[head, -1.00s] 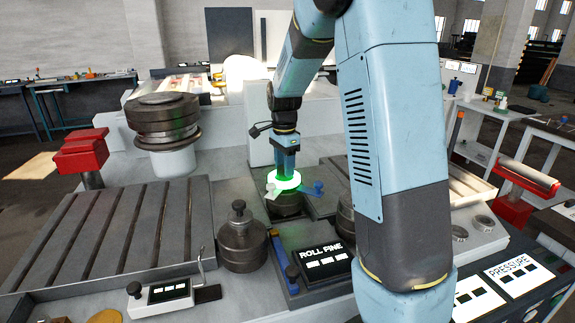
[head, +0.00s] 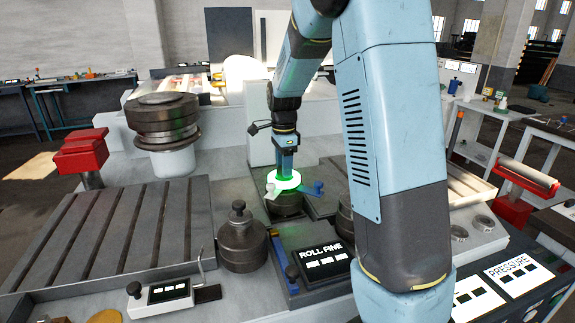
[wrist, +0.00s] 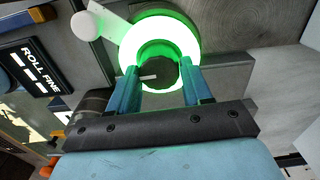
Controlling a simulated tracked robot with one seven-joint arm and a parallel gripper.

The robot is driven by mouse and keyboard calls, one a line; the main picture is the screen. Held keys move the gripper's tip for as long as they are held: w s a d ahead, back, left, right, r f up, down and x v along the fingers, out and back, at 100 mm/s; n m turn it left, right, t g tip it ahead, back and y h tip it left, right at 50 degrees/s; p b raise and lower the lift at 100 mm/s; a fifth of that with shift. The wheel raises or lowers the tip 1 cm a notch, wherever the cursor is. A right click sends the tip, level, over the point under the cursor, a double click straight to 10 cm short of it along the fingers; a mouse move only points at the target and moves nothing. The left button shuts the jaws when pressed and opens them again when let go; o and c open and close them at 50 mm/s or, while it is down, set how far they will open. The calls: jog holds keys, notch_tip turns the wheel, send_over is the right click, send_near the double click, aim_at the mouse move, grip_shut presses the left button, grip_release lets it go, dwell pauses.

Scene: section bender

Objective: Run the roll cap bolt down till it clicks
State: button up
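The roll cap bolt's dark round head (wrist: 157,73) sits inside a ring glowing green (wrist: 183,37) in the wrist view. A small white mark shows on the head. The glowing ring (head: 284,181) also shows in the head view, on top of a dark cylindrical roll (head: 288,204). My gripper (wrist: 160,68) is above the ring, fingers pointing down at it. The fingers are apart on either side of the head, with a gap visible at the right finger. In the head view my gripper (head: 285,172) stands upright over the ring's centre, and the bolt head is hidden.
A "ROLL FINE" panel (head: 322,262) and a dark knobbed roll (head: 242,242) are in front. A slotted bed (head: 110,235) lies left. A tall dark roll stack (head: 163,120) stands behind it.

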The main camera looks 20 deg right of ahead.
jog(key=o, duration=0.4)
jog(key=shift+o, duration=0.2)
notch_tip(320, 180, up, 14)
jog(key=shift+f, duration=0.15)
dwell(0.3)
jog(key=s+d+r+n+t, duration=0.1)
jog(key=s+r+n+t, duration=0.25)
jog(key=s+n, duration=0.8)
jog(key=s+f+n+t, duration=0.2)
jog(key=s+n, duration=0.4)
jog(key=s, duration=1.3)
jog(key=shift+s+f, duration=0.15)
jog(key=shift+f, duration=0.2)
